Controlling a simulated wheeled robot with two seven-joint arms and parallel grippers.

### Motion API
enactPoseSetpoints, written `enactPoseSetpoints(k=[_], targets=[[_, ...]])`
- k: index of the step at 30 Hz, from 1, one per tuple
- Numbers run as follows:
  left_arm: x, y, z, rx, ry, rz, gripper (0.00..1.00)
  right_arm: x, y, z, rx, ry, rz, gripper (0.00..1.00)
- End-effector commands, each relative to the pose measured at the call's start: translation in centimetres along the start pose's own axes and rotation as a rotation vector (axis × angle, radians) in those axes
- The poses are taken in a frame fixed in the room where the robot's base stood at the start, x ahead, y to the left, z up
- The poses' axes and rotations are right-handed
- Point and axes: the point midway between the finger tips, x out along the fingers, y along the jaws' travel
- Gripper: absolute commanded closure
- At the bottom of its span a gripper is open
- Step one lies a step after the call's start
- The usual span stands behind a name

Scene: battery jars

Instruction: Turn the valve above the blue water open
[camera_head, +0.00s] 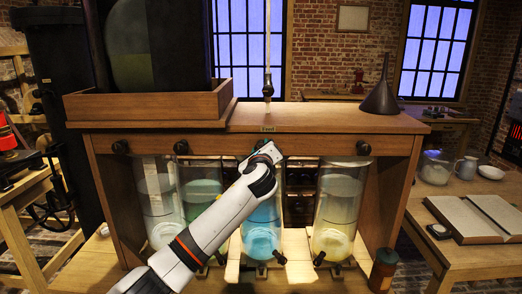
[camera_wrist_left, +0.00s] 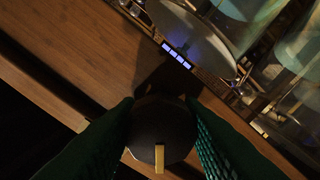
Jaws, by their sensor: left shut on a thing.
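The jar of blue water (camera_head: 262,230) stands under the wooden shelf in the head view, partly hidden by my left arm. My left gripper (camera_head: 265,150) is at the shelf's front board above this jar and covers the valve there. In the left wrist view, my left gripper's green fingers (camera_wrist_left: 160,112) are shut on the dark round valve knob (camera_wrist_left: 162,130), one on each side. A brass pointer mark (camera_wrist_left: 159,158) on the knob points toward the bottom of that picture. My right gripper is not in view.
Other dark knobs (camera_head: 363,148) sit along the front board. Jars with clear (camera_head: 158,205), green (camera_head: 200,190) and yellow (camera_head: 337,215) liquid stand beside the blue one. A dark funnel (camera_head: 381,95) stands on the shelf top. A brown bottle (camera_head: 383,270) stands at front right.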

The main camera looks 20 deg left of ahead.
Motion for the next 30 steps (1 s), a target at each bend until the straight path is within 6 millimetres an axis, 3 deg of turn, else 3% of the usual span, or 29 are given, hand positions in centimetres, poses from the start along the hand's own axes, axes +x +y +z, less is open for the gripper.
enactPoseSetpoints(k=[18,30], targets=[[0.0,-0.1,0.3,-0.58,-0.003,-0.002,0.88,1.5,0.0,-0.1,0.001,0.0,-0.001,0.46],[0.0,-0.2,0.3,-0.831,-0.002,-0.003,0.88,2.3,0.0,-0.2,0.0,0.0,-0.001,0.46]])
